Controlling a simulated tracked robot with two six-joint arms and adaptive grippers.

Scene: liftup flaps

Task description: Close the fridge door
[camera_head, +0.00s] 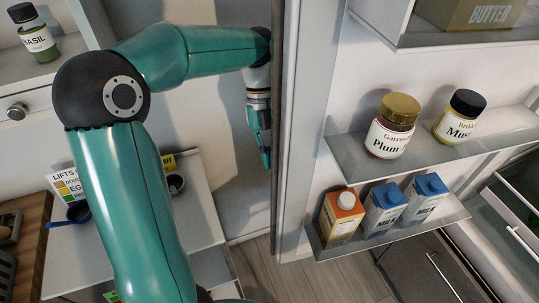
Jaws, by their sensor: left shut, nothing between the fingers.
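The fridge door (309,130) stands open, seen nearly edge-on in the middle of the head view, with its shelved inner side facing right. My left arm comes in from the left, and my left gripper (262,145) points downward, shut and empty, on the left, outer side of the door. The gripper is close to the door's edge; I cannot tell whether it touches. Part of the wrist is hidden at the dark door edge. The fridge interior (510,205) shows at the right. My right gripper is not in view.
The door shelves hold a plum jar (393,128), a mustard jar (459,117), an orange carton (341,217), milk cartons (384,208) and a butter box (485,14). A basil jar (36,36) stands upper left. A white counter (205,222) lies below my arm. Wooden floor (330,281) is clear below the door.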

